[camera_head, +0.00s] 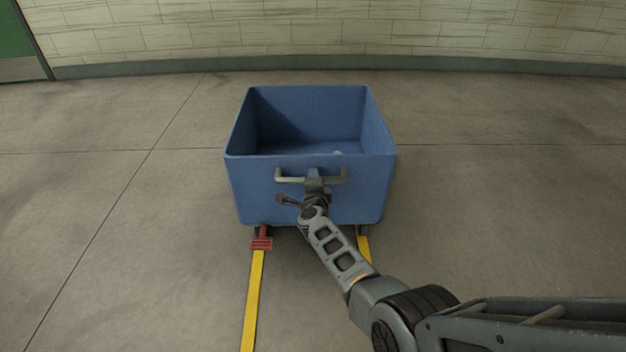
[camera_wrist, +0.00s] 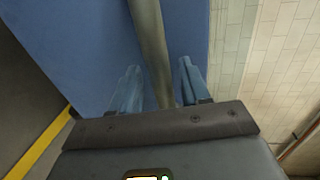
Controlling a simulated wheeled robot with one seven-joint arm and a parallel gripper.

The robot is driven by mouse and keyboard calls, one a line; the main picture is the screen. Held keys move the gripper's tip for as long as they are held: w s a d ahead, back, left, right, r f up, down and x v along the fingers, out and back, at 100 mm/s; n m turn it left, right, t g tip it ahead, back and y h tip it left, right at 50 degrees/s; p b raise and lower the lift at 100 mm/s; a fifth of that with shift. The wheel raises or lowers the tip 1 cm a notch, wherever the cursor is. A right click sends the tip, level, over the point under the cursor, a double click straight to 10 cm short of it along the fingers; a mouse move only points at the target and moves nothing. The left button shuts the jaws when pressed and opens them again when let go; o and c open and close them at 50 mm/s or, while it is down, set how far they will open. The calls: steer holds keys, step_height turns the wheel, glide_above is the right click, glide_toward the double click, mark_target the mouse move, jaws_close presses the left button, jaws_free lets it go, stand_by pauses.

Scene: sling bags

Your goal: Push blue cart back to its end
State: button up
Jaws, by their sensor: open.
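The blue cart (camera_head: 310,190) is an open-topped box standing upright on the floor ahead of me. A grey bar handle (camera_head: 338,175) is fixed across its near wall. My gripper (camera_head: 314,178) is at the middle of this handle. In the wrist view my gripper (camera_wrist: 158,67) is open, with the handle bar (camera_wrist: 150,40) passing between its two fingers. There appears to be a gap on each side of the bar. The blue cart wall (camera_wrist: 80,45) fills the view behind the fingers. The cart's wheels are mostly hidden under it.
Two yellow floor lines, left (camera_head: 253,305) and right (camera_head: 364,246), run up to the cart. A red piece (camera_head: 262,240) sits at the cart's near left corner. A pale block wall (camera_head: 330,35) stands behind, with clear floor before it. A green panel (camera_head: 12,40) is at far left.

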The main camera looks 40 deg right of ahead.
steer(key=p+v, duration=0.4)
steer(key=v, duration=0.3)
steer(key=shift+p, duration=0.3)
steer(key=shift+s, duration=0.1)
